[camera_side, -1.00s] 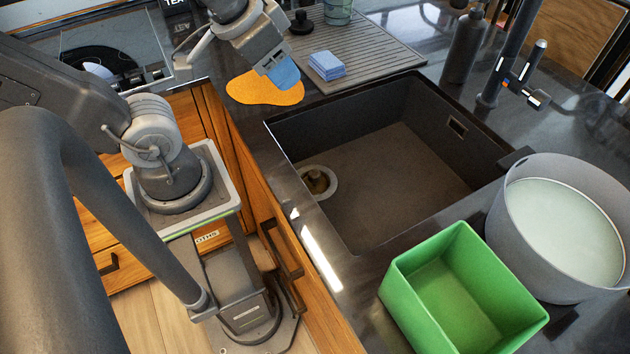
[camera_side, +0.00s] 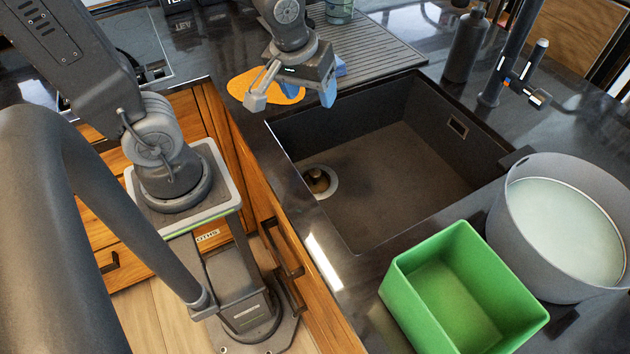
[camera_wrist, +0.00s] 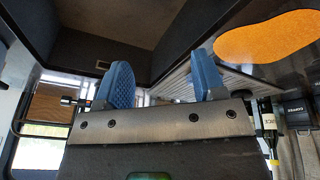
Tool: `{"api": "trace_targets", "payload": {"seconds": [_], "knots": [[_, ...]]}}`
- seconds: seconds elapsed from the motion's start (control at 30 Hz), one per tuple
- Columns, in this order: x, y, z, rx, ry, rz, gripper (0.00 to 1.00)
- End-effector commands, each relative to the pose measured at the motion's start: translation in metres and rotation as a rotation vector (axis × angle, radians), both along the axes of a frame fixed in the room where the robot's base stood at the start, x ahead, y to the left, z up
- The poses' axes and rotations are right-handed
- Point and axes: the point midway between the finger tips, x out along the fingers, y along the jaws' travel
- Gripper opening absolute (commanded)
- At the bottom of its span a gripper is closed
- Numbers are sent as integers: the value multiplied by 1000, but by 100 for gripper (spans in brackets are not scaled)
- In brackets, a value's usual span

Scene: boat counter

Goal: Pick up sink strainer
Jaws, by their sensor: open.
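In the wrist view my gripper (camera_wrist: 163,84) has both blue fingers spread, with the sink (camera_wrist: 110,28) beyond.
An orange mat (camera_side: 255,88) lies left of my gripper. A green bin (camera_side: 455,290) and a grey pot (camera_side: 510,235) stand at right. A faucet (camera_side: 505,70) stands behind the sink.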

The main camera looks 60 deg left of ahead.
Motion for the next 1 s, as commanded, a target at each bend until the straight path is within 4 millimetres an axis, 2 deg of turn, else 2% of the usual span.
{"api": "trace_targets", "payload": {"seconds": [0.03, 0.2, 0.4, 0.67, 1.0], "knots": [[7, 2, -19, -16, 39, 91, 63], [21, 9, -74, -55, 113, 402, 63], [24, 13, -125, -74, 164, 666, 63], [24, 15, -151, -78, 179, 770, 63], [25, 21, -205, -79, 180, 768, 63]]}}
